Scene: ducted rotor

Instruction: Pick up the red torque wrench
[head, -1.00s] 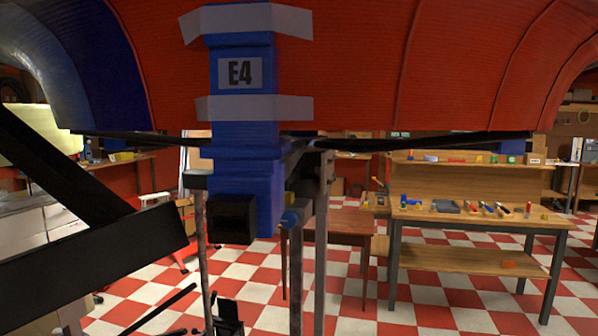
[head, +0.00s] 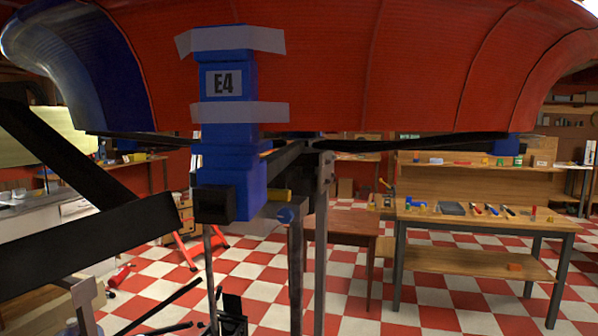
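Several small hand tools lie in a row on the wooden workbench (head: 440,222) at the right. Among them is a red-handled tool (head: 476,210) with more red and dark tools to its right. They are too small for me to tell which one is the red torque wrench. Dark, jointed parts (head: 232,308) stand low in the picture, left of the middle, far from the bench. They may be my gripper, but I cannot make out its fingers or anything held.
A large red and blue duct (head: 320,70) hangs across the top, with a blue block marked E4 (head: 228,120). Metal posts (head: 322,240) stand below it, between me and the bench. A brown table (head: 340,228) is beside the bench. The checkered floor (head: 370,315) before the bench is open.

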